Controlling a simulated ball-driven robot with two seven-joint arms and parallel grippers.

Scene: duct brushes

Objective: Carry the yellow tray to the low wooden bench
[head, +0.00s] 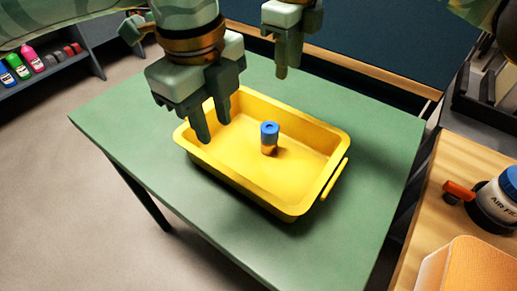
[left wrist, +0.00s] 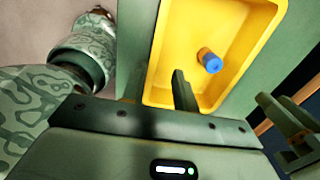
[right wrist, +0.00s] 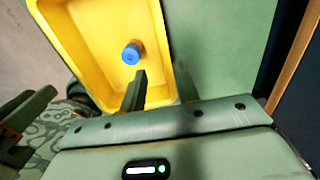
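The yellow tray (head: 300,204) rests on a green table (head: 130,128), with a handle showing at its right end. A small blue-capped cylinder (head: 269,139) stands inside it. My left gripper (head: 212,128) is open at the tray's left far part. In the left wrist view its fingers (left wrist: 160,92) appear either side of a tray wall; contact is unclear. My right gripper (head: 287,68) is above the table beyond the tray's far side. In the right wrist view its fingers (right wrist: 162,88) are apart and empty near a tray wall.
A wooden surface (head: 414,262) at the right holds a blue-capped bottle (head: 497,200), a red-ended item (head: 458,190) and an orange block (head: 472,268). A dark shelf at the left holds several coloured bottles (head: 32,59). Green tabletop is clear in front of the tray.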

